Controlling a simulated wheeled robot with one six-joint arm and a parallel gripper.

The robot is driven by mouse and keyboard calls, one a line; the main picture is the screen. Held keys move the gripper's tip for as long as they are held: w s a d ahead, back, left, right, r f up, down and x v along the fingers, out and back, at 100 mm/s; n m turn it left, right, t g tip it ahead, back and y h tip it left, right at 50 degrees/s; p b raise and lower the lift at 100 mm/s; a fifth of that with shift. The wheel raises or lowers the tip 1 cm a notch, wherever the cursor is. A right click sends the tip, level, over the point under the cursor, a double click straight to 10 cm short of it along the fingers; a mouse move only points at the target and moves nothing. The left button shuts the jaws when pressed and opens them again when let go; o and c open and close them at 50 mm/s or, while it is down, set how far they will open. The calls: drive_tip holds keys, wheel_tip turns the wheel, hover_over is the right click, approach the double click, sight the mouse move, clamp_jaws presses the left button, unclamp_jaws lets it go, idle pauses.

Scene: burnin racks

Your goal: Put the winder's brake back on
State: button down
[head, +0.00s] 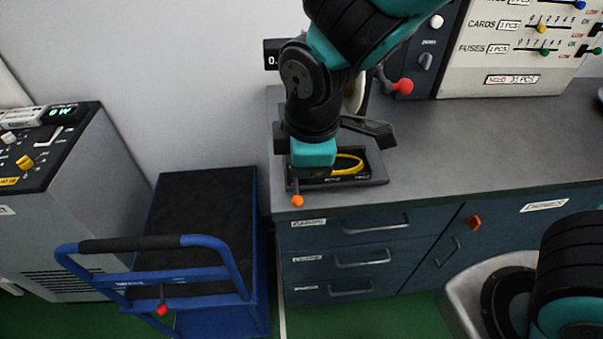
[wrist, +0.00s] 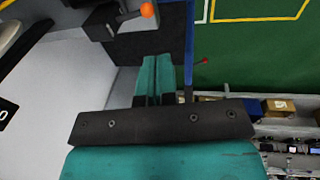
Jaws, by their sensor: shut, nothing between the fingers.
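The winder stands on the bench against the wall, mostly hidden behind my arm. Its pale spool edge (head: 355,92) and a red-knobbed crank (head: 403,86) show to the right of the arm. An orange ball on a short lever (head: 297,200) hangs at the bench's front edge; I cannot tell for sure that it is the brake. The orange ball also shows in the wrist view (wrist: 147,9), on a dark block. My gripper (head: 314,158) points down just above this lever. In the wrist view its teal fingers (wrist: 157,72) are together and empty, apart from the ball.
A blue trolley (head: 205,255) with a red-knobbed lever (head: 162,309) stands front left, beside a grey console (head: 60,225). The bench top right of the tray is clear. Labelled drawers (head: 350,240) are below.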

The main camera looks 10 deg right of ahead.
drive_tip(key=shift+s+r, duration=0.25)
drive_tip(key=shift+r, duration=0.4)
drive_tip(key=shift+s+r, duration=0.25)
drive_tip(key=shift+r, duration=0.35)
drive_tip(key=shift+s+r, duration=0.25)
drive_tip(key=shift+r, duration=0.4)
drive_tip(key=s+d+r+m+g+y, duration=0.2)
drive_tip(key=s+d+r+m, duration=0.3)
drive_tip(key=s+m, duration=0.4)
drive_tip(key=shift+s+d+r+m+y, duration=0.35)
drive_tip(key=shift+s+y, duration=0.15)
drive_tip(key=shift+y, duration=0.4)
